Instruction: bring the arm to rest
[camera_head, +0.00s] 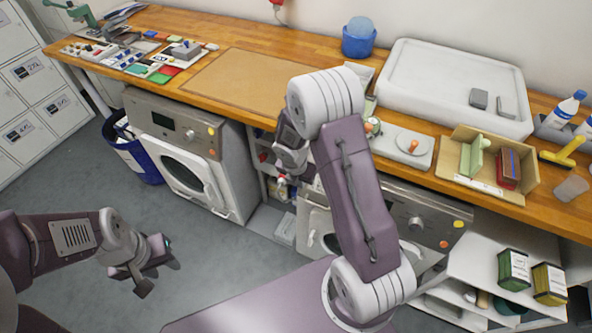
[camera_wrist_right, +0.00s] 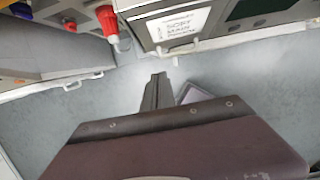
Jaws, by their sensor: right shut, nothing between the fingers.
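My right arm reaches across the middle of the head view, its wrist (camera_head: 292,145) hanging in front of the workbench's front edge, above the gap between the two machines. The arm hides part of the bench, and the fingertips are hard to make out there. In the right wrist view my right gripper (camera_wrist_right: 156,92) is shut, its fingers together and empty, with grey floor beyond them. My left gripper (camera_head: 148,268) hangs at the lower left over the floor, clear of the furniture. Its finger opening is unclear.
The wooden workbench (camera_head: 180,32) runs along the wall with a brown mat (camera_head: 240,82), a white basin (camera_head: 440,75) and a cardboard box (camera_head: 512,192). Under it stand a washing machine (camera_head: 185,150) and a blue bin (camera_head: 135,155). Open floor (camera_head: 215,265) lies at the lower left.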

